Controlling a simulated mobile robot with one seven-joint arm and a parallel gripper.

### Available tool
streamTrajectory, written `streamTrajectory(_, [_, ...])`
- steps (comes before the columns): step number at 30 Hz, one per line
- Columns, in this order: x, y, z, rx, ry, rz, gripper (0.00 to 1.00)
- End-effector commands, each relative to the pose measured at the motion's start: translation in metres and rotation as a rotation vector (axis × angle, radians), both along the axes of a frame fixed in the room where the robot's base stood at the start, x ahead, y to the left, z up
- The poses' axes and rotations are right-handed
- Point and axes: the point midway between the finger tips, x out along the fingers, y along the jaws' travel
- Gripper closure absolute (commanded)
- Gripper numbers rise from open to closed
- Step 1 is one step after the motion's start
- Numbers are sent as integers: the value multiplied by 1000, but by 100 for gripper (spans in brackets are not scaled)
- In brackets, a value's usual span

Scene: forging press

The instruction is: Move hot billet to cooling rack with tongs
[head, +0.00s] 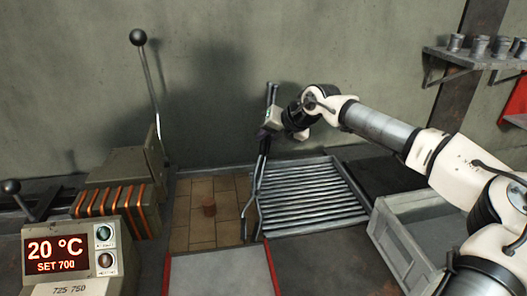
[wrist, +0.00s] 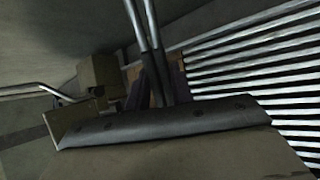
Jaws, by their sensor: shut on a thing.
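My gripper (head: 270,126) is shut on the metal tongs (head: 258,182). The tongs hang nearly upright, handles up and jaws down, by the left edge of the cooling rack (head: 312,197). Their lower ends show no billet between them. In the wrist view the tong bars (wrist: 150,45) run up from behind my gripper's dark edge, and the rack's slats (wrist: 250,75) are at right. The tong tips are hidden there.
A heater unit (head: 68,255) at left reads 20 °C, SET 700. A lever (head: 148,85) rises behind an orange-striped block (head: 110,212). A red-edged plate (head: 220,275) lies in front. A grey open bin (head: 405,240) stands right of the rack. A shelf (head: 470,58) holds several metal pieces.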

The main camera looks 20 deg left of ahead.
Motion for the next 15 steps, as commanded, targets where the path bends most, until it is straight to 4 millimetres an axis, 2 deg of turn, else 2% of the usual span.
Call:
streamTrajectory(8, [1,1,7,6,-5,-1,100])
streamTrajectory(15, [1,1,27,4,-5,-1,100])
